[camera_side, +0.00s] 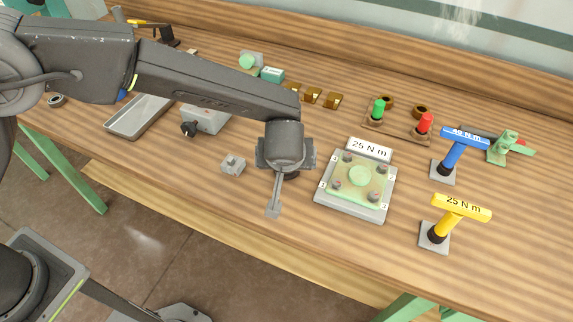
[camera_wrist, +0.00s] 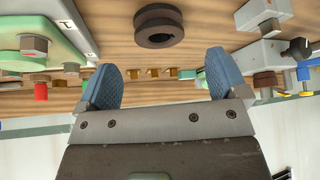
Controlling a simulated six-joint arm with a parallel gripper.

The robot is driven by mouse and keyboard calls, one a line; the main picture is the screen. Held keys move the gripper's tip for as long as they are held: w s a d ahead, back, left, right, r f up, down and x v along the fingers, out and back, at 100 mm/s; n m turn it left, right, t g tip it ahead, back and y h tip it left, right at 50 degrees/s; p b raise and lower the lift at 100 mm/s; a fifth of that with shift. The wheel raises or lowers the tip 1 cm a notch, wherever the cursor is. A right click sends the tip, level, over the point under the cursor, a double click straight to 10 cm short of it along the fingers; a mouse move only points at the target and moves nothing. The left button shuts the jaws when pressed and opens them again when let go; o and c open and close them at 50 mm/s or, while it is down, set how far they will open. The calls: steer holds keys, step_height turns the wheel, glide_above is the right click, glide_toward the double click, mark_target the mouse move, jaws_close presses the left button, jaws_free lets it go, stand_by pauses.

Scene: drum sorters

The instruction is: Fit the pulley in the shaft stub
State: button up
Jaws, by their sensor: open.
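The pulley (camera_wrist: 158,25), a dark brown grooved wheel with a central hole, shows at the top of the wrist view. It lies beyond my fingertips, between their lines, and is not gripped. In the side view my gripper (camera_side: 273,210) hangs over the bench, left of the green-topped plate. A grey housing (camera_side: 208,117) with a dark stub (camera_side: 189,129) stands to the left; this looks like the shaft stub.
A small grey block (camera_side: 233,163) sits left of my gripper. The green-topped plate (camera_side: 359,180) with bolts is to its right. Blue (camera_side: 464,144) and yellow (camera_side: 460,207) torque tools stand farther right. A grey tray (camera_side: 138,116) lies left. The front right bench is clear.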

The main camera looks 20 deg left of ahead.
steer(key=shift+x, duration=2.85)
steer(key=shift+r, duration=0.1)
steer(key=c, duration=1.2)
steer(key=shift+c, duration=0.2)
steer(key=shift+r, duration=0.1)
